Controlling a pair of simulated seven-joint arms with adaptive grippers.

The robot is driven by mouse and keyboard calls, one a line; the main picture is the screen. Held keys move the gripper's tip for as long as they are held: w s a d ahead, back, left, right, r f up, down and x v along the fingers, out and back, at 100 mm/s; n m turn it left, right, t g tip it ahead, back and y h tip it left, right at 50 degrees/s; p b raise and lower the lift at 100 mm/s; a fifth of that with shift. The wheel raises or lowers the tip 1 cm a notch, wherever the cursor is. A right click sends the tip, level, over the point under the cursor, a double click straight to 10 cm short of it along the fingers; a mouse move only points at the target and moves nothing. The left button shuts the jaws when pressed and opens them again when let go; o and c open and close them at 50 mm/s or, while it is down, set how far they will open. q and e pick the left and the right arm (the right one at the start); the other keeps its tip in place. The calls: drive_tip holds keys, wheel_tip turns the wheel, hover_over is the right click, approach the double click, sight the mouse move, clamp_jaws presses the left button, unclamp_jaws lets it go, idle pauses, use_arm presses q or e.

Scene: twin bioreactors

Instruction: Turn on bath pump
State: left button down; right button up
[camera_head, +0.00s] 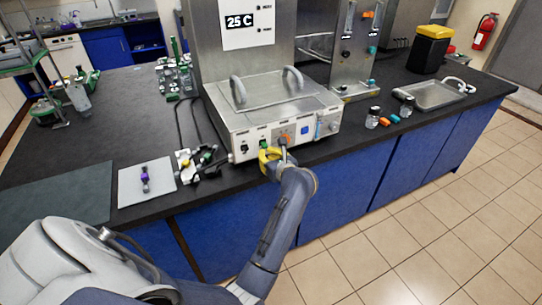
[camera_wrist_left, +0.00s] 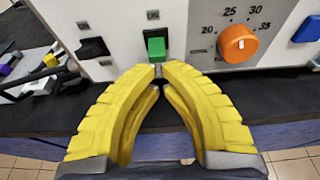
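The bath unit (camera_head: 270,105) is a metal box with a lidded top and a white front panel. A green switch (camera_wrist_left: 156,46) sits on the panel under a small label too blurred to read; it also shows in the head view (camera_head: 263,143). A black switch (camera_wrist_left: 95,47) is to its left and an orange dial (camera_wrist_left: 237,43) to its right. My left gripper (camera_wrist_left: 157,69) has its yellow fingertips together, nothing visible between them, just below the green switch; contact cannot be told. It also shows in the head view (camera_head: 270,156). My right gripper is not in view.
A blue socket or button (camera_wrist_left: 308,29) is at the panel's right. A white mat (camera_head: 147,183) with a purple item and a cluster of fittings (camera_head: 200,162) lie left of the unit. Bottles (camera_head: 372,117) and a sink (camera_head: 432,94) stand to the right. The counter's front edge runs just below the panel.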

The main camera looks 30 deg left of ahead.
use_arm(q)
drive_tip(key=shift+s+d+r, duration=0.15)
drive_tip(key=shift+d+r, duration=0.1)
drive_tip(key=shift+r, duration=0.3)
idle(1.4)
idle(0.4)
